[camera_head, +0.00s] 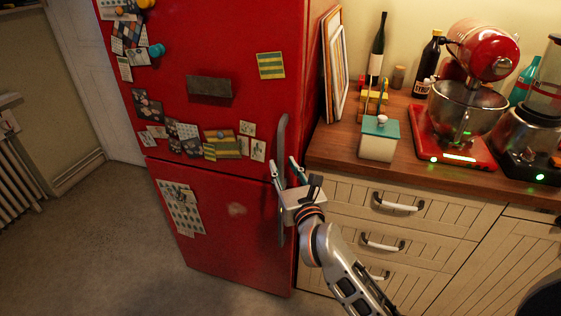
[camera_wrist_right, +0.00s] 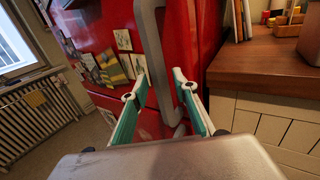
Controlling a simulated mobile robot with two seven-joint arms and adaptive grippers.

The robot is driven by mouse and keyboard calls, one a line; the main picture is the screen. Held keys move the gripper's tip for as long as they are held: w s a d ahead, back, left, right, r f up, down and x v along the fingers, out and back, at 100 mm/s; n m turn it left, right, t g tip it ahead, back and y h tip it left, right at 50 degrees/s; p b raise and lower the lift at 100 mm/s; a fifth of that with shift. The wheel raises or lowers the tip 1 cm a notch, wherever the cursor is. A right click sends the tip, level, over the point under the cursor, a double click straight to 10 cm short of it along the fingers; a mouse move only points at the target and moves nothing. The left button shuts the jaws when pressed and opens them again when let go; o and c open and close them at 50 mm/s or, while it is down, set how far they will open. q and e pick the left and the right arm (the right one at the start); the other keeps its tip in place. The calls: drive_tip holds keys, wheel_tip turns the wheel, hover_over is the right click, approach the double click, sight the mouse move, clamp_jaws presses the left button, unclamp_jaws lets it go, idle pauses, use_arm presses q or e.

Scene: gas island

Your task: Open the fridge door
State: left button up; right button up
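The red fridge (camera_head: 225,130) stands left of the counter, its upper and lower doors shut. A grey vertical handle (camera_head: 282,140) runs along the right edge of the upper door, and a second handle (camera_head: 281,235) on the lower door is partly hidden by my gripper. My right gripper (camera_head: 285,167) is open at the fridge's right edge, near where the two handles meet. In the right wrist view the gripper (camera_wrist_right: 161,76) has its fingers spread, with a handle (camera_wrist_right: 152,45) showing between them. I cannot tell whether they touch it. My left gripper is not in view.
The wooden counter (camera_head: 330,146) with drawers (camera_head: 400,203) stands close right of the fridge. Floor (camera_head: 100,250) is clear left of the fridge; a radiator (camera_head: 15,155) stands by the wall.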

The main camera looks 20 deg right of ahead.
sight(282, 163)
drive_tip(key=shift+w, duration=1.5)
clamp_jaws()
